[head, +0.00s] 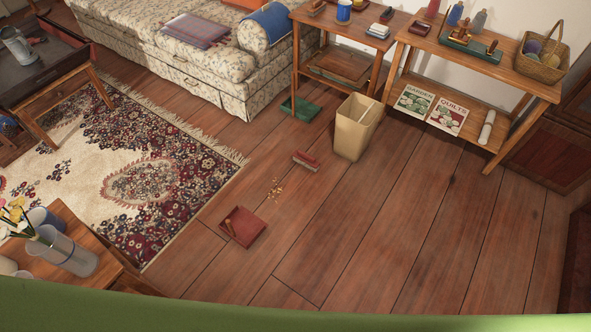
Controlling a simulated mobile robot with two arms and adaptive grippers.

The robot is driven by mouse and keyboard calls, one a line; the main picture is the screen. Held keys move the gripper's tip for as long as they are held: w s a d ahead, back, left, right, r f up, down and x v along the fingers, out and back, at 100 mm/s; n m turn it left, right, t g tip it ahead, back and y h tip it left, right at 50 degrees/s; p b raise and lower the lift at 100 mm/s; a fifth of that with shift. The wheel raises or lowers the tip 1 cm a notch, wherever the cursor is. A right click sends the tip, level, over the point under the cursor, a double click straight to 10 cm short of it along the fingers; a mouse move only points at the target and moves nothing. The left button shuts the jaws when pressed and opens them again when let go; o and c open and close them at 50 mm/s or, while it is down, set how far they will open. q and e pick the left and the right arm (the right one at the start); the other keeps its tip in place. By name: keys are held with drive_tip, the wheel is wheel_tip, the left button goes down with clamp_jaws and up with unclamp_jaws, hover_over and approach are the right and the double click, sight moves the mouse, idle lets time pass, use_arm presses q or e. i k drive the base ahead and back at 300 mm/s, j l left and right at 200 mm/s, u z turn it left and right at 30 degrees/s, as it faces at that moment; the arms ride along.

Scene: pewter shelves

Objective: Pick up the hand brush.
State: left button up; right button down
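The hand brush (306,161) lies on the wooden floor in the middle of the head view. It has a red back and paler bristles along its lower side. A red dustpan (248,228) lies on the floor nearer to me and to the left, by the rug's corner. A small scatter of yellowish crumbs (275,188) lies between the brush and the dustpan. Neither of my grippers shows in the head view.
A tan bin (357,128) stands just right of the brush. Behind are a floral sofa (190,50) and wooden shelf tables (480,62). A patterned rug (130,170) lies left. A side table (75,275) with vases stands front left. The floor (400,220) at right is clear.

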sight(299, 156)
drive_tip(key=i+l+u, duration=0.15)
drive_tip(key=i+l, duration=0.2)
drive_tip(key=i+l+u, duration=0.15)
drive_tip(key=i+l, duration=0.2)
drive_tip(key=l, duration=0.2)
